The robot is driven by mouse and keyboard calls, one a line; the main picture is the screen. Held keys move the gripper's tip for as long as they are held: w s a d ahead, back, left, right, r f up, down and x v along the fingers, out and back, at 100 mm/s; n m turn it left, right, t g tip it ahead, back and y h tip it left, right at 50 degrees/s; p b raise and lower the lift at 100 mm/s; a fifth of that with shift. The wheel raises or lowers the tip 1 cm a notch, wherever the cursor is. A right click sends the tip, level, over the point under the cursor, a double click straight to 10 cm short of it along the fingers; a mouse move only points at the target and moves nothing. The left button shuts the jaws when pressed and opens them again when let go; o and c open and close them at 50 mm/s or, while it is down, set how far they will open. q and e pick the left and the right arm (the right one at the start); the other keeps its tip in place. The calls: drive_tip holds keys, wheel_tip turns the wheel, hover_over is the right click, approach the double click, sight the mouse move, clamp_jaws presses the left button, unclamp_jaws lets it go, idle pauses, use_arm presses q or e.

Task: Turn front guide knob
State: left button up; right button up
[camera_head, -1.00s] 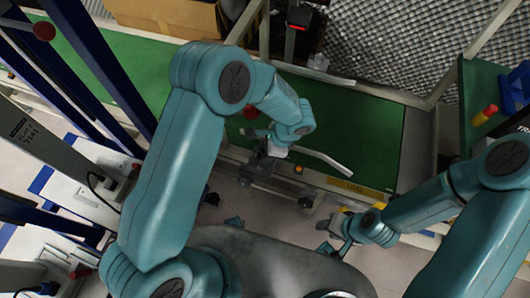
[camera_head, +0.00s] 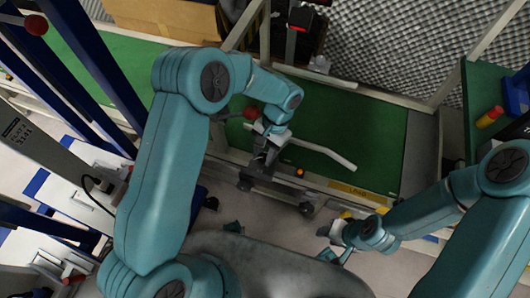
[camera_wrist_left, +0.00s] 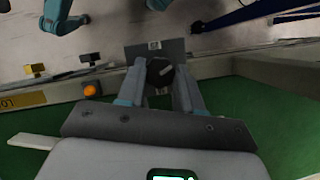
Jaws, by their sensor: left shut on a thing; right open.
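The front guide knob (camera_wrist_left: 160,73) is a dark round knob with a light mark, in front of a small grey plate (camera_wrist_left: 174,48) in the left wrist view. My left gripper (camera_wrist_left: 166,78) has its two fingers on either side of the knob and is shut on it. In the head view my left gripper (camera_head: 262,158) is at the conveyor's front edge, and the knob is mostly hidden there. My right gripper (camera_head: 333,245) is open and empty, low in front of the conveyor.
A green conveyor belt (camera_head: 370,130) runs behind the front frame. A white guide rail (camera_head: 325,150) lies over it, right of my left gripper. An orange button (camera_head: 300,172) and yellow label (camera_head: 358,191) are on the frame. A red ball (camera_head: 250,113) is close to my left wrist.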

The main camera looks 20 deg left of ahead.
use_arm(q)
drive_tip(key=n+h, duration=0.1)
drive_tip(key=n, duration=0.3)
drive_tip(key=n+h, duration=0.1)
drive_tip(key=n, duration=0.1)
drive_tip(key=shift+s+a+h, duration=0.1)
drive_tip(key=shift+a+h, duration=0.15)
drive_tip(key=shift+h, duration=0.05)
drive_tip(key=n+h, duration=0.1)
drive_tip(key=n, duration=0.2)
drive_tip(key=n+h, duration=0.1)
drive_tip(key=n, duration=0.2)
drive_tip(key=shift+s+a+n+t, duration=0.1)
drive_tip(key=shift+s+n+t, duration=0.05)
drive_tip(key=shift+n+t, duration=0.2)
drive_tip(key=o, duration=1)
drive_tip(key=p+v, duration=0.1)
drive_tip(key=v, duration=0.6)
drive_tip(key=shift+r+p, duration=0.25)
drive_tip(key=shift+p, duration=0.15)
